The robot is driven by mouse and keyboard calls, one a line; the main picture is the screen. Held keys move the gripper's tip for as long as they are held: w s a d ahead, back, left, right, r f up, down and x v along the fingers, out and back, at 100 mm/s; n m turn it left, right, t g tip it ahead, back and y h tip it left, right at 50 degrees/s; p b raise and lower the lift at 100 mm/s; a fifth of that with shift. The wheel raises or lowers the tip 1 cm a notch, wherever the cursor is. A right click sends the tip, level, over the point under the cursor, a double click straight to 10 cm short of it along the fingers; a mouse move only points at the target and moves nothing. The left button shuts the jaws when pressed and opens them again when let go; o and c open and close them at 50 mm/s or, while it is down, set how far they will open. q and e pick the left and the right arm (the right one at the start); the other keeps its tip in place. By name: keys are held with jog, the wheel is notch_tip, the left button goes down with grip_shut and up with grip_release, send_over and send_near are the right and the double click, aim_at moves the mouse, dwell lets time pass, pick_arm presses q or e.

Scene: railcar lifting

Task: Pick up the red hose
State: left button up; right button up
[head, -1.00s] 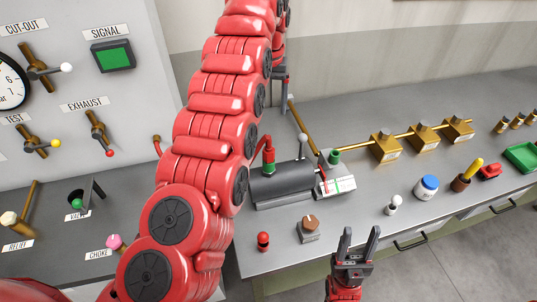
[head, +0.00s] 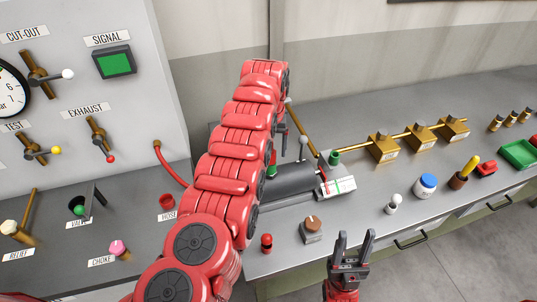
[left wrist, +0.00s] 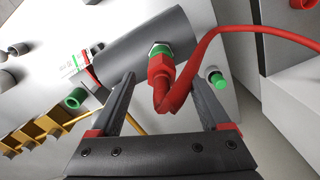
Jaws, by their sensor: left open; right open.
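The red hose (head: 170,168) leaves the panel wall at the left and passes behind my left arm in the head view. In the left wrist view, the hose (left wrist: 240,29) bends down to a red end piece (left wrist: 163,69) at the green fitting (left wrist: 161,50) on the grey cylinder (left wrist: 125,48). My left gripper (left wrist: 162,84) is open, and the hose end shows between its fingers; I cannot tell whether they touch it. In the head view my arm largely hides this gripper. My right gripper (head: 354,244) is open and empty in front of the bench edge.
A red holder (head: 167,201) labelled HOSE is on the left console. The grey cylinder (head: 295,181) lies on the bench, with a red knob (head: 266,243) and a brown-topped block (head: 312,230) in front. Brass blocks (head: 382,148) stand further right. Bare bench surrounds the small items.

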pick_arm(q)
jog(key=shift+s+a+f, duration=0.1)
jog(key=shift+f, duration=0.35)
jog(key=shift+s+a+f, duration=0.1)
jog(key=shift+f, duration=0.3)
jog(key=shift+w+f, duration=0.1)
jog(key=shift+w, duration=0.1)
jog(key=shift+d, duration=0.2)
jog(key=c, duration=0.5)
jog(key=shift+a, duration=0.1)
grip_shut()
